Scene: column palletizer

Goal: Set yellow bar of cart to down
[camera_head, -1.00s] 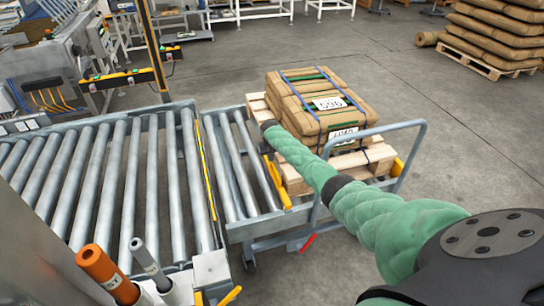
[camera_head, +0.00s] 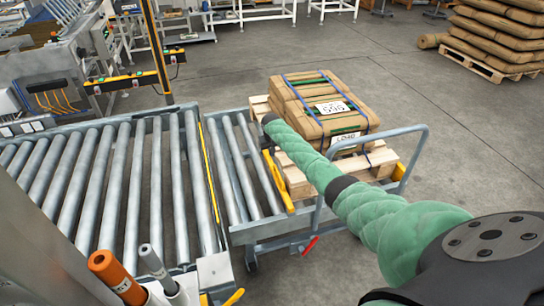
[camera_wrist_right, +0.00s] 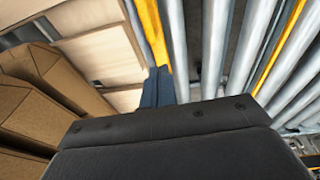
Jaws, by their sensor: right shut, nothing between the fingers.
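The cart (camera_head: 262,231) is a grey roller cart with a loop handle (camera_head: 425,150) on its right. My right arm reaches in from the lower right, over the load. My right gripper (camera_wrist_right: 158,86) is shut and empty, with its dark blue fingers together beside the yellow bar (camera_wrist_right: 154,35) in the wrist view. I cannot tell whether they touch it. In the head view the fingers are too small to make out at the arm's end. My left gripper is not in view.
Strapped brown sacks (camera_head: 321,105) on a wooden pallet (camera_head: 298,182) sit on the cart. A roller conveyor (camera_head: 133,190) adjoins the cart on the left. A red lever (camera_head: 311,245) sits low on the cart. Open floor (camera_head: 480,150) lies to the right.

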